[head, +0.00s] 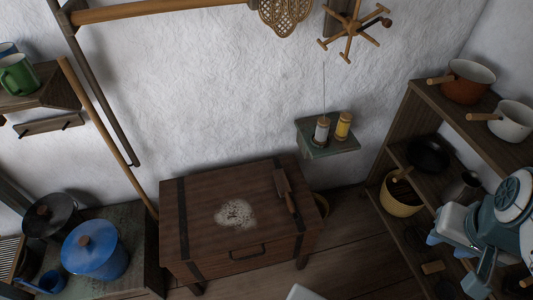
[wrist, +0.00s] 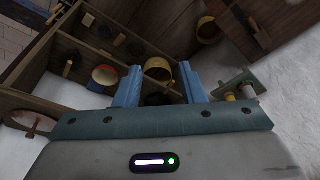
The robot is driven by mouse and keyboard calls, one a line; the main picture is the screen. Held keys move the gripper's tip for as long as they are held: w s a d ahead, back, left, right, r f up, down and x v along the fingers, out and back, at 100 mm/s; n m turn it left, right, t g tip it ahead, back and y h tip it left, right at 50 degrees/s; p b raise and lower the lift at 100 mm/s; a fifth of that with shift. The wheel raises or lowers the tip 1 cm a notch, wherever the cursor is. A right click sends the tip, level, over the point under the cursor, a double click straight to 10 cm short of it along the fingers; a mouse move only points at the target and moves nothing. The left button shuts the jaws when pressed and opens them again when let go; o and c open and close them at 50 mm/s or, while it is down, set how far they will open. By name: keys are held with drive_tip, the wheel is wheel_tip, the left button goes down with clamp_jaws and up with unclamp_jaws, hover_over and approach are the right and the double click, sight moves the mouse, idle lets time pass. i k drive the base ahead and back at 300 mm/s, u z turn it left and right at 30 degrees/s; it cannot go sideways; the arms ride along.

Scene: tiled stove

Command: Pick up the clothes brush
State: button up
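The clothes brush (head: 283,185) lies on the lid of a brown wooden chest (head: 190,215), near its right side. It shows a dark, broad head toward the wall and a brown handle toward the chest's front. My gripper (wrist: 161,82) is open, its two blue fingers wide apart with nothing held between them. In the head view my arm is at the right edge, in front of the shelves, well apart from the brush.
A pale powdery patch (head: 236,214) marks the lid. A small wall shelf (head: 318,153) with two spools is behind the chest. A blue pot (head: 95,250) stands left. Space above the lid is clear.

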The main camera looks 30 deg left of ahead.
sight(284, 188)
drive_tip(key=u, duration=0.85)
drive_tip(key=i, duration=0.8)
drive_tip(key=u, duration=0.7)
